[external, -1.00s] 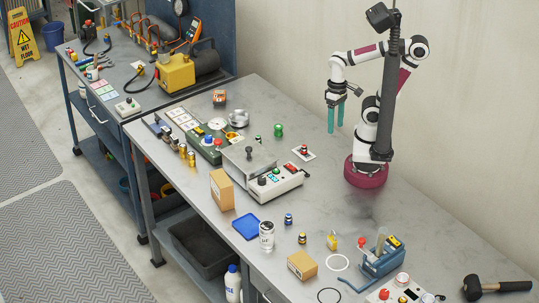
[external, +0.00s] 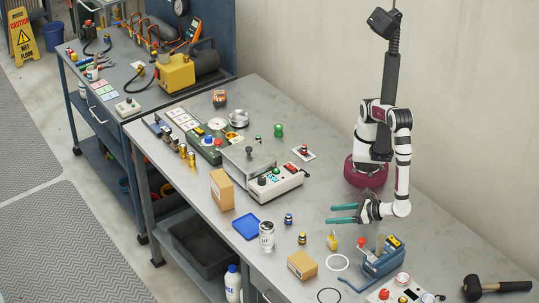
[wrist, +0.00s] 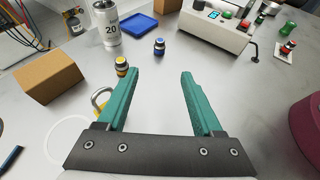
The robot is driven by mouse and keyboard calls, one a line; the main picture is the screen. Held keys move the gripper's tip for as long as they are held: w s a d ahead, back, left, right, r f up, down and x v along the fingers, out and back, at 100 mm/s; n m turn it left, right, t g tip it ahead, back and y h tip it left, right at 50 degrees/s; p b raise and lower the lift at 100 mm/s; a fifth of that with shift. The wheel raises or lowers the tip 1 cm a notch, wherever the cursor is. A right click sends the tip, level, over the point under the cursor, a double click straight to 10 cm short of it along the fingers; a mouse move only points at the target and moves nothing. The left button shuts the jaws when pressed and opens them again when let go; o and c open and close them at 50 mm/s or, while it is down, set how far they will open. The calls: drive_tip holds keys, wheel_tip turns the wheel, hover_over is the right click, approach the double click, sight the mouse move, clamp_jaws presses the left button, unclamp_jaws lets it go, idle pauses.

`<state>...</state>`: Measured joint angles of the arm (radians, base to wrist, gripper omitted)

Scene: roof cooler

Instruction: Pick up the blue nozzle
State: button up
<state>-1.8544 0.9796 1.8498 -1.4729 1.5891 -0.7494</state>
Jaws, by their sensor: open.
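The blue nozzle (external: 288,218) is a small dark fitting with a blue band, standing on the grey bench. It also shows in the wrist view (wrist: 159,46), beyond and between my fingertips. My gripper (external: 328,214) is open and empty, with its teal fingers level and pointing left above the bench. In the wrist view my gripper (wrist: 158,76) has a wide gap between its fingers.
A white canister (external: 266,236) and a blue tray (external: 246,226) stand left of the blue nozzle. A cardboard box (external: 302,265), a yellow padlock (external: 333,241) and a blue vise-like tool (external: 380,262) are nearer the front. A control box (external: 272,184) stands behind. Bench right of the nozzle is clear.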

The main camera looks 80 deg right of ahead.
sight(292, 220)
drive_tip(key=x, duration=1.5)
drive_tip(key=shift+f, duration=0.4)
clamp_jaws()
